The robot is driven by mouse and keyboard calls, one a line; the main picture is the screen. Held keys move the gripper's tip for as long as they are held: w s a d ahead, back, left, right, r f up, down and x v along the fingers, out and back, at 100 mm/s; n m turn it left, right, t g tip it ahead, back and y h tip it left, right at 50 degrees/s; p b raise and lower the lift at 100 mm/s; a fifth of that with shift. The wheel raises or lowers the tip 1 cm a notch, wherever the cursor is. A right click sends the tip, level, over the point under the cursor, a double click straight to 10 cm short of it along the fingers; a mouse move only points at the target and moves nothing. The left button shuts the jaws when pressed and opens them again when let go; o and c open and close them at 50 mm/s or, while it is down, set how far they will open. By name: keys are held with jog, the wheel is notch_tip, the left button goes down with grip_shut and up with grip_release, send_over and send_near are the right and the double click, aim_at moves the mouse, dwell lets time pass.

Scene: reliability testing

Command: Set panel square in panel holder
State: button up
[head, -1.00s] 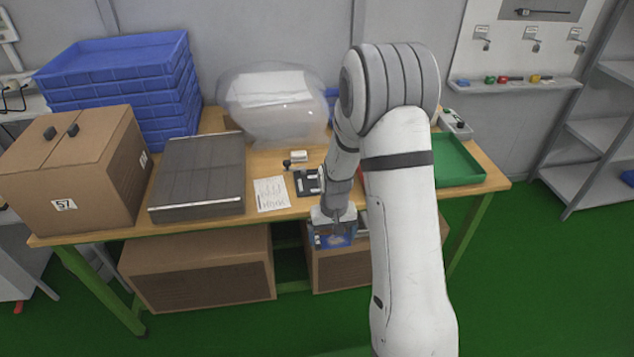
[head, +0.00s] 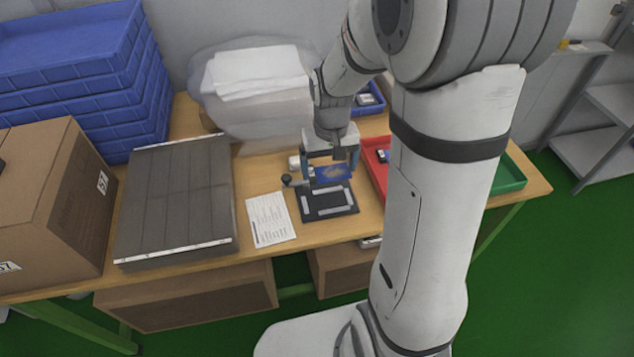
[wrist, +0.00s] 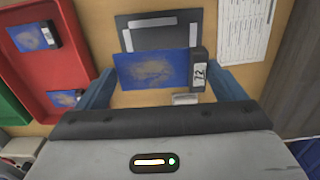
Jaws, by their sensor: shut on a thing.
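The panel is a thin blue rectangle (head: 334,173) with a tan blotch. In the wrist view the panel (wrist: 150,70) spans between the blue fingers, with a black block marked 72 (wrist: 198,72) at its right end. My gripper (head: 330,168) is shut on the panel; it also shows in the wrist view (wrist: 163,76). The panel holder, a dark plate with pale bracket strips (head: 328,203), lies on the table. The panel is at the holder's back edge in the head view, seemingly above it; the gap is unclear. The panel hides part of the holder in the wrist view (wrist: 165,36).
A printed sheet (head: 269,219) lies left of the holder, beside a grey slatted panel (head: 175,200). A red tray (head: 374,160) with blue panels is close on the right, a green tray (head: 513,172) beyond. A small dark knob (head: 287,180) sits near the holder's back left corner.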

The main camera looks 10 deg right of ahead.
jog(key=shift+w+f, duration=0.1)
jog(key=shift+f, duration=0.25)
send_over(327, 201)
notch_tip(327, 201, down, 5)
jog(key=shift+f, duration=0.1)
notch_tip(327, 201, down, 4)
jog(key=shift+r, duration=0.1)
jog(key=shift+f+b, duration=0.65)
jog(key=shift+b, duration=0.05)
jog(key=o, duration=0.7)
